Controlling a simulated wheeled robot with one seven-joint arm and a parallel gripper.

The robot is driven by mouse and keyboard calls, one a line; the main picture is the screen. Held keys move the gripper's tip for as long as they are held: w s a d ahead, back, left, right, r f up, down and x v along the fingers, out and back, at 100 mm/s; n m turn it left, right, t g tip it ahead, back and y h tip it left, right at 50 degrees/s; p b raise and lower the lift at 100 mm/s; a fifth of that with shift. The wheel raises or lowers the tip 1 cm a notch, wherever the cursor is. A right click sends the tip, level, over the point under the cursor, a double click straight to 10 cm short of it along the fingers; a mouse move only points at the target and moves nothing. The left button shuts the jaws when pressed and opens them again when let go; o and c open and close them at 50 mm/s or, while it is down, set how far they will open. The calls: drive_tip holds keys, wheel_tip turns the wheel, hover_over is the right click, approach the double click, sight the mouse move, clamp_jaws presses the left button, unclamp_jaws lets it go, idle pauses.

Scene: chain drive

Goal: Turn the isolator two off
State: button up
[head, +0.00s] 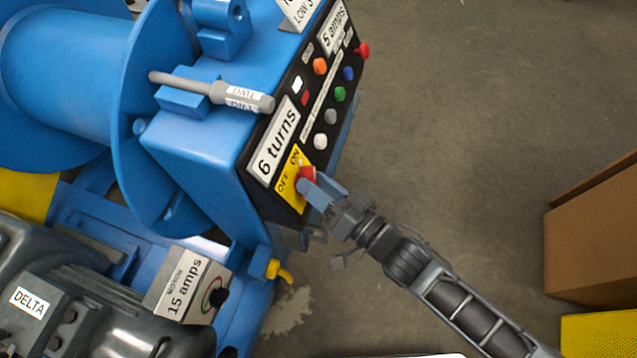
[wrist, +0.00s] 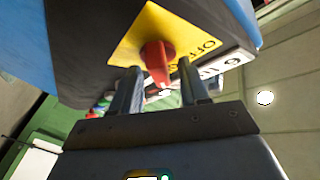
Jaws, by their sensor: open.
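The isolator is a red rotary knob (head: 306,174) on a yellow plate (head: 284,186) marked OFF and ON, at the lower end of the blue machine's black panel. In the head view my gripper (head: 316,188) is at the knob and partly hides it. In the wrist view the red knob (wrist: 156,58) stands out from the yellow plate (wrist: 140,28), between the fingertips of my open gripper (wrist: 161,74). A gap shows beside the knob; contact with the fingers is not clear. I cannot tell which mark the knob points at. No number two shows on this plate.
Several coloured buttons (head: 340,94) sit further up the panel. A yellow-handled part (head: 278,270) sticks out below. A brown box (head: 592,232) stands at right; the floor between is clear.

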clamp_jaws()
idle(0.4)
drive_tip(key=shift+f+b, duration=0.1)
drive_tip(key=shift+b, duration=0.25)
drive_tip(key=n+g+y+b, duration=0.1)
drive_tip(key=n+g+b, duration=0.3)
drive_tip(key=n, duration=0.4)
drive_tip(key=n+g+y+b, duration=0.2)
drive_tip(key=n+g+b, duration=0.2)
drive_tip(key=n, duration=0.4)
drive_tip(key=w+n+g+y+b, duration=0.1)
drive_tip(key=n+g+b, duration=0.3)
drive_tip(key=n, duration=0.5)
drive_tip(key=shift+w+d+g+y, duration=0.1)
drive_tip(key=shift+d+g+y, duration=0.1)
drive_tip(key=shift+g+y, duration=0.45)
drive_tip(key=shift+g, duration=0.25)
